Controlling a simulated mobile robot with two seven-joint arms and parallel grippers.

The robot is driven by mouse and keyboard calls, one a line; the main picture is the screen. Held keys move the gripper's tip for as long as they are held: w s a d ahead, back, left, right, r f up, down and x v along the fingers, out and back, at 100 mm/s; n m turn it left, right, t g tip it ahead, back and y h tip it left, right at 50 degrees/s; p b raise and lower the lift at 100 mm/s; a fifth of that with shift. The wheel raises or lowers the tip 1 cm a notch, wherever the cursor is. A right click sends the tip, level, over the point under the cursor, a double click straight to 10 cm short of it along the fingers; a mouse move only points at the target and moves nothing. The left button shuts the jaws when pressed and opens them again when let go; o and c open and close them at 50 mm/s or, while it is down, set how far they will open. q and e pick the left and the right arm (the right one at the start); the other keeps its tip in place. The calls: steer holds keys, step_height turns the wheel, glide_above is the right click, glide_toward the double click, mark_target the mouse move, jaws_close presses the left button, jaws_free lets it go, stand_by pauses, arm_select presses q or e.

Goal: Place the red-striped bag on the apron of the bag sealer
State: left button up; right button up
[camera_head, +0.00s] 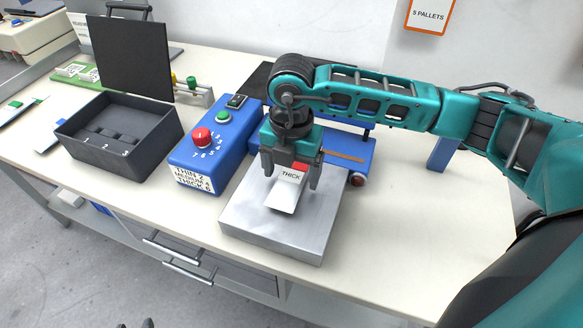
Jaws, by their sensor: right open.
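The red-striped bag (283,197) is a small white packet with a red band and the word THICK. It appears to rest on the silver apron (305,233) of the bag sealer, near its back edge. The blue sealer body (340,151) stands behind the apron, partly hidden by my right arm. My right gripper (291,182) points down over the bag, open, with one finger on each side of it. Whether the fingers touch the bag is unclear. Two small dark tips at the bottom edge may belong to my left gripper (136,324); its state cannot be made out.
Left of the apron stands a blue control box (217,145) with a red knob, a green button and a thickness label. A dark numbered bin (121,140) and a black upright panel (131,55) are farther left. The table's right part (420,215) is clear.

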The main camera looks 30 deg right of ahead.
mark_target(291, 176)
step_height(291, 176, up, 12)
steer(key=shift+r, duration=0.15)
stand_by(0.7)
